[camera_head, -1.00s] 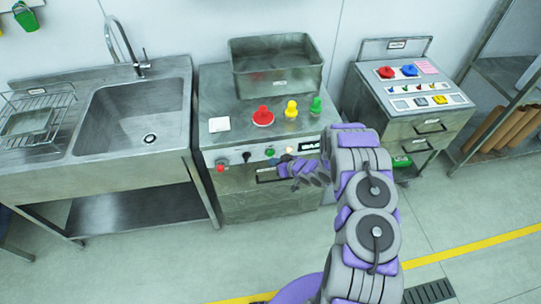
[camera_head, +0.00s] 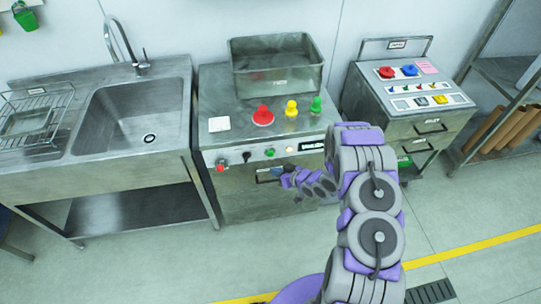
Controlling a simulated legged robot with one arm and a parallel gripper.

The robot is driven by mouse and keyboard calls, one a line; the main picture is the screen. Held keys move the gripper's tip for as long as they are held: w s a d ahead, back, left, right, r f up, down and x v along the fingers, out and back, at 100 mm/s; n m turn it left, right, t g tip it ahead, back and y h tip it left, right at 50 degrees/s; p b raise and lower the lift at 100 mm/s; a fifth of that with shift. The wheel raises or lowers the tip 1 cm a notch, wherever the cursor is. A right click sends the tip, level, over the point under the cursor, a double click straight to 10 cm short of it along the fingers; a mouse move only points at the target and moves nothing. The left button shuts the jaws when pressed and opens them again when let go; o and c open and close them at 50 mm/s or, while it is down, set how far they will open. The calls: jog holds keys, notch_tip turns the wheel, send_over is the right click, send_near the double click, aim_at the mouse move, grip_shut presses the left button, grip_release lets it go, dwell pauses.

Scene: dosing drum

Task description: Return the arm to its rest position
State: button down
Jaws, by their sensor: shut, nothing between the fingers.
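My arm (camera_head: 370,215) rises from the bottom of the view, right of the middle, and bends over at the top in purple and grey links. My gripper (camera_head: 284,181) points left and away, in front of the upper front of the steel dosing cabinet (camera_head: 240,195). It is small in the picture, shut, and holds nothing that I can see. It is below the row of buttons and lights, near the dark handle (camera_head: 268,174). I cannot tell whether it touches the cabinet.
The cabinet carries a metal bin (camera_head: 277,88) and red (camera_head: 263,116), yellow (camera_head: 291,109) and green (camera_head: 316,105) knobs. A sink (camera_head: 135,110) stands left. A control console (camera_head: 415,90) and a shelf rack (camera_head: 505,85) stand right. The floor in front (camera_head: 150,265) is clear.

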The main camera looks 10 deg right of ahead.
dwell(0.7)
jog(key=w+d+r+g+h, duration=0.1)
jog(key=d+r+g+h, duration=0.1)
jog(key=d+r+h, duration=0.65)
jog(key=s+d+r+m+g+h, duration=0.1)
jog(key=s+d+r+m, duration=0.15)
jog(key=s+r, duration=0.4)
jog(key=s+d+r+m+g+h, duration=0.1)
jog(key=s+d+r, duration=0.2)
jog(key=r, duration=0.6)
jog(key=s+a+r+g+y, duration=0.1)
jog(key=s+a+r, duration=0.3)
jog(key=s, duration=0.8)
jog(key=s+a+r+m+g+y, duration=0.1)
jog(key=s+a+r+g, duration=0.3)
jog(key=s, duration=0.8)
jog(key=s+a+r+g+y, duration=0.1)
jog(key=s+a+r, duration=0.4)
jog(key=s, duration=0.7)
jog(key=shift+a+r+g, duration=0.3)
jog(key=shift+a+g, duration=0.4)
jog(key=shift+g, duration=0.1)
